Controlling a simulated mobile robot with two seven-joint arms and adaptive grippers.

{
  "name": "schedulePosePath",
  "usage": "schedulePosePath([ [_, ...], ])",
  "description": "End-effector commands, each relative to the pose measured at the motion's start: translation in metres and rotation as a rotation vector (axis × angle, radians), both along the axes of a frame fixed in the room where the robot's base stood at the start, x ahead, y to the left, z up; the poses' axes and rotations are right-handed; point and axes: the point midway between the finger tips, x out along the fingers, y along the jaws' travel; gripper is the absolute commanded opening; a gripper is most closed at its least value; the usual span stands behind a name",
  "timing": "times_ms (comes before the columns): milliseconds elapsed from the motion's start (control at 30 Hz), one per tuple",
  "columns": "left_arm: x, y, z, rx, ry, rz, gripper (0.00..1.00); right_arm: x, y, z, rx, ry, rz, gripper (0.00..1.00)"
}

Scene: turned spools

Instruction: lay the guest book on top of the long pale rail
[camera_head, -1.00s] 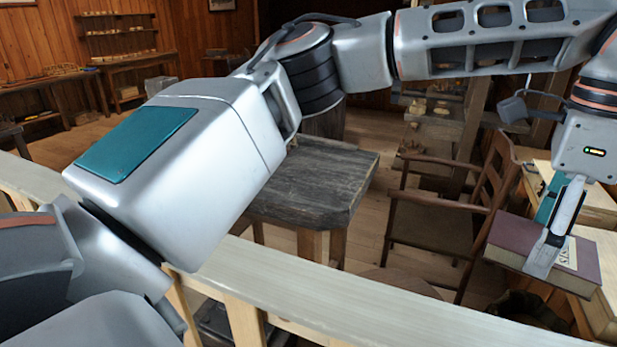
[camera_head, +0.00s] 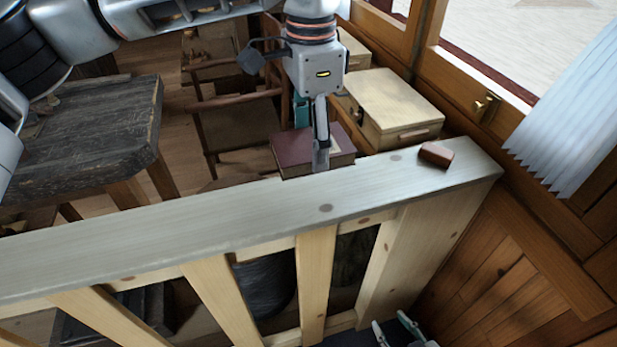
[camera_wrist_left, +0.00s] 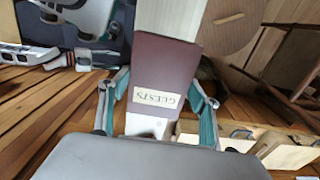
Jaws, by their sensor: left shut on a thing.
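The maroon guest book (camera_head: 290,148) is in my left gripper (camera_head: 320,160), at the far edge of the long pale rail (camera_head: 200,215) in the head view. The gripper is shut on it. In the left wrist view the book (camera_wrist_left: 165,65), with its "GUESTS" label, lies between the two fingers (camera_wrist_left: 158,105). A pale surface, seemingly the rail (camera_wrist_left: 170,18), shows past the book's end. Whether the book touches the rail is unclear. My right gripper (camera_head: 400,333) shows only at the bottom edge of the head view, its fingertips apart.
A small red-brown block (camera_head: 435,154) lies on the rail's right end. Pale wooden boxes (camera_head: 392,105) stand behind it. A wooden chair (camera_head: 235,125) and a dark table (camera_head: 80,130) stand beyond the rail. The rail's top is clear left of the block.

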Motion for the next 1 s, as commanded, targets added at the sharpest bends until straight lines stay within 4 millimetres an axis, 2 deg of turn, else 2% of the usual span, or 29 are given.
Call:
schedulePosePath([
  [100, -0.001, 0.000, -0.027, 0.000, 0.003, -0.001, 0.34, 0.000, 0.000, 0.000, 0.000, 0.000, 0.000, 0.40],
  [200, -0.001, 0.000, -0.044, 0.000, 0.003, -0.002, 0.34, 0.000, 0.000, 0.001, 0.000, -0.001, 0.000, 0.40],
  [467, 0.000, 0.000, -0.061, 0.000, 0.001, -0.001, 0.34, 0.002, 0.000, 0.004, 0.001, -0.007, -0.001, 0.40],
  [700, -0.001, 0.000, -0.094, 0.000, 0.003, 0.000, 0.34, 0.003, 0.000, 0.006, 0.002, -0.009, -0.001, 0.40],
  [1000, 0.000, 0.000, -0.099, -0.001, 0.000, 0.000, 0.34, 0.002, 0.000, 0.005, 0.001, -0.007, -0.001, 0.40],
])
